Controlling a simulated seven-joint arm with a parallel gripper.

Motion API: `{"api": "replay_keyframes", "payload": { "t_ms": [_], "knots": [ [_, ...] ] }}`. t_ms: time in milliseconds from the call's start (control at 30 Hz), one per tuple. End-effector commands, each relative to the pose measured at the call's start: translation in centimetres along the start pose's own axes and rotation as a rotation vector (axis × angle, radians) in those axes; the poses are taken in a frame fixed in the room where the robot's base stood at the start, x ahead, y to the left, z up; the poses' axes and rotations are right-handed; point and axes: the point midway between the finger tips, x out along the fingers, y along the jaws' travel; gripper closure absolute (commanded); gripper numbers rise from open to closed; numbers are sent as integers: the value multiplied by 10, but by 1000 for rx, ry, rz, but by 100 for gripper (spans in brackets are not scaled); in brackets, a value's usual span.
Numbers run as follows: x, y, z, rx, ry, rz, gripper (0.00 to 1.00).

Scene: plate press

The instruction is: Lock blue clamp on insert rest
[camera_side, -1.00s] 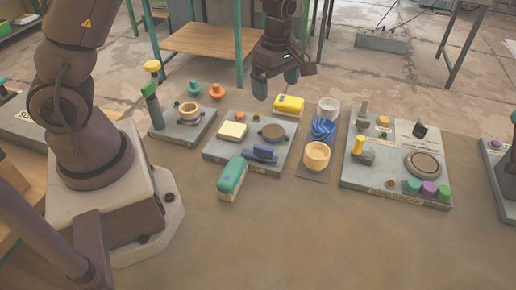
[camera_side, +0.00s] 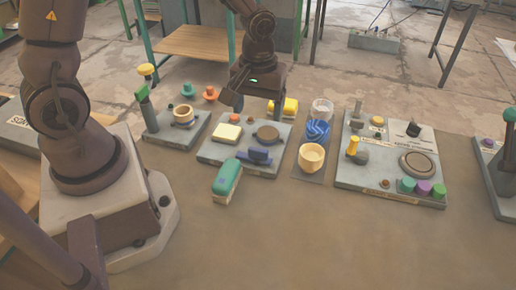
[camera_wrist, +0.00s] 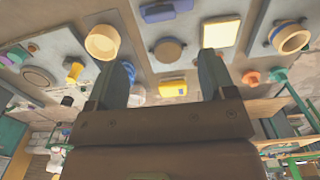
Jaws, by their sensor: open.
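The blue clamp (camera_side: 260,155) lies at the front right of a grey plate board (camera_side: 213,153). It also shows at the top of the wrist view (camera_wrist: 165,10). Behind it on the board is a dark round disc (camera_side: 267,134), which may be the insert rest; I cannot tell for sure. The disc also shows in the wrist view (camera_wrist: 167,50). My gripper (camera_side: 253,103) is open and empty, above the back of the board, apart from the clamp. In the wrist view its two fingers (camera_wrist: 165,78) are spread wide, with a yellow block (camera_wrist: 172,88) between them in the picture.
Cups, including a tan one (camera_side: 311,158), stand to the right. The front of the table is clear.

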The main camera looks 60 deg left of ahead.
Motion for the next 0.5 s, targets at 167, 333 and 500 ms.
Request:
{"api": "replay_keyframes", "payload": {
  "t_ms": [167, 333, 500],
  "knots": [
    [29, -1, 1, -3, -8, -5, 23],
    [67, -1, 2, -4, -9, -6, 23],
    [98, 0, 2, -5, -6, -4, 23]
  ]
}}
